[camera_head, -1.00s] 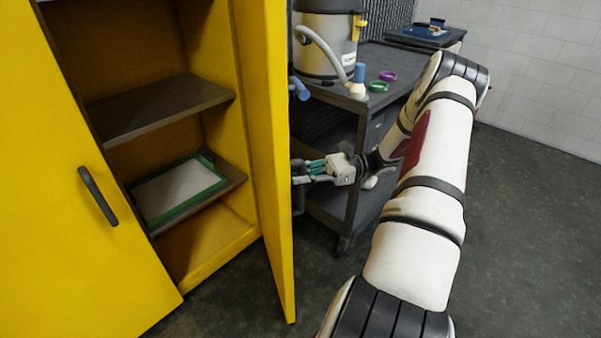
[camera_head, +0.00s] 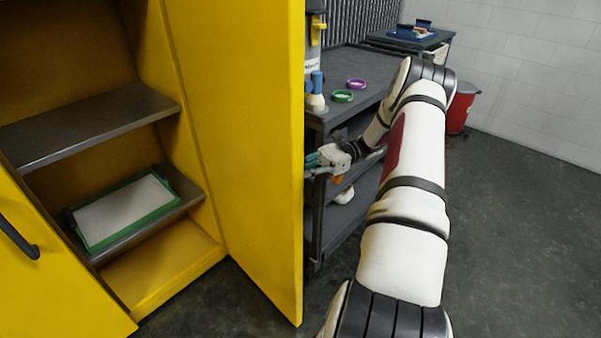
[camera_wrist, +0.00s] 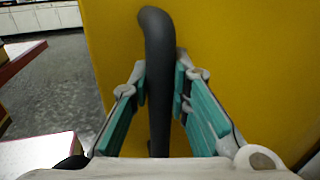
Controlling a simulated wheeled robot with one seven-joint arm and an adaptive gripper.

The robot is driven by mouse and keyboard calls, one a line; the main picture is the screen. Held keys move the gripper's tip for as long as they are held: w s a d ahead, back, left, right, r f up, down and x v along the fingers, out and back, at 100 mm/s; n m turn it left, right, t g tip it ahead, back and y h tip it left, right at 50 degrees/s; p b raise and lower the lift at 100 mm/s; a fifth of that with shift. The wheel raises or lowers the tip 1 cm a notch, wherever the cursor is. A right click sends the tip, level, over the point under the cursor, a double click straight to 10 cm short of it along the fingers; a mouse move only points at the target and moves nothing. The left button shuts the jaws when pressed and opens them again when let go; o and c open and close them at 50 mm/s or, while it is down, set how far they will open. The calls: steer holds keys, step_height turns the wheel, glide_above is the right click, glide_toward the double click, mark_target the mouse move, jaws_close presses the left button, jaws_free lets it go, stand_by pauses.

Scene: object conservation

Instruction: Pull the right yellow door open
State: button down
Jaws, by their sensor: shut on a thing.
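The right yellow door (camera_head: 232,130) stands swung out from the yellow cabinet, its inner face toward the head camera. In the wrist view its outer face (camera_wrist: 240,50) fills the right side, with a dark curved handle (camera_wrist: 158,60) running upright between my fingers. My gripper (camera_wrist: 160,88) has its teal pads on both sides of the handle and is shut on it. In the head view my gripper (camera_head: 318,160) is at the door's outer side, partly hidden behind the door edge. The left yellow door (camera_head: 50,270) shows at lower left with its black handle.
Inside the cabinet, a green-rimmed tray (camera_head: 125,212) lies on the lower shelf below an upper shelf (camera_head: 90,125). A dark cart (camera_head: 370,90) with green and purple rings stands close behind the door and my arm. A red bin (camera_head: 460,108) stands farther back. Floor at right is clear.

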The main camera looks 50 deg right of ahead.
steer(key=shift+s, duration=0.1)
steer(key=c, duration=1.5)
jaws_free()
steer(key=shift+d, duration=0.1)
steer(key=shift+v, duration=5.95)
